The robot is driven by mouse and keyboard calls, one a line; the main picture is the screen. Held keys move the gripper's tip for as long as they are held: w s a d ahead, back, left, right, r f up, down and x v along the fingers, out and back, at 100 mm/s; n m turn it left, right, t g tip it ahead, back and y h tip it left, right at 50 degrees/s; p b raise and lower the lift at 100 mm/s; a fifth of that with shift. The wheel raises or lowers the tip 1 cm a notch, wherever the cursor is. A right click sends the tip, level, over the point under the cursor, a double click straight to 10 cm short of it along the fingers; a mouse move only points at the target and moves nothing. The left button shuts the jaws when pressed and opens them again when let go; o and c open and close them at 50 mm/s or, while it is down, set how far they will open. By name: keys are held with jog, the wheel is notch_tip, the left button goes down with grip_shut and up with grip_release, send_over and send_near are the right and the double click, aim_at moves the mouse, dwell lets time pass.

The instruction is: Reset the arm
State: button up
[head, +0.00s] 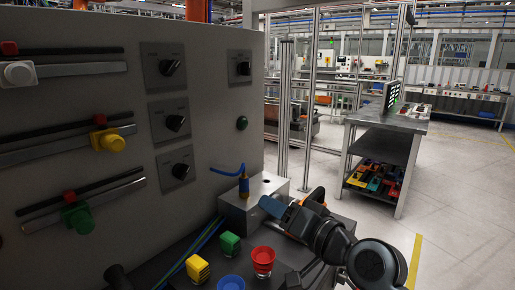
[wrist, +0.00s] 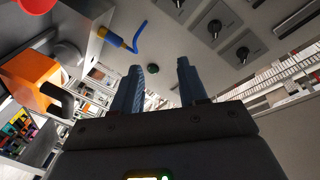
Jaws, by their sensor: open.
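My gripper (head: 272,206) reaches in from the right in the head view, its blue fingers beside the metal box (head: 238,212); I cannot tell whether they touch it. In the wrist view my gripper (wrist: 160,75) has its two blue fingers apart, with nothing between them. My dark arm runs down to the lower right of the head view. A brass plug (head: 244,185) with a blue cable (head: 228,170) stands upright on the box. The plug also shows at the upper left of the wrist view (wrist: 114,40).
The grey panel (head: 215,110) carries knobs, a green button (head: 242,123) and white, yellow (head: 108,140) and green sliders. Open floor lies right.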

jog(key=s+d+f+m+h, duration=0.1)
jog(key=s+d+f+h, duration=0.1)
jog(key=s+d+f, duration=0.35)
jog(key=s+d+f+t+h, duration=0.1)
jog(key=s+d+f+h, duration=0.15)
jog(key=s+f, duration=0.5)
jog(key=s+d+f+m+h, duration=0.1)
jog(key=s+d+f+h, duration=0.3)
jog(key=s, duration=0.5)
jog(key=s+d+r+n, duration=0.1)
jog(key=s+r, duration=0.1)
jog(key=s, duration=0.7)
jog(key=s+d+r+n+h, duration=0.1)
jog(key=s+d+r, duration=0.1)
jog(key=s, duration=0.7)
jog(key=s+d+r+n+h, duration=0.1)
jog(key=s+d+r, duration=0.1)
jog(key=s, duration=0.7)
jog(key=shift+d+r, duration=0.25)
jog(key=shift+r, duration=0.1)
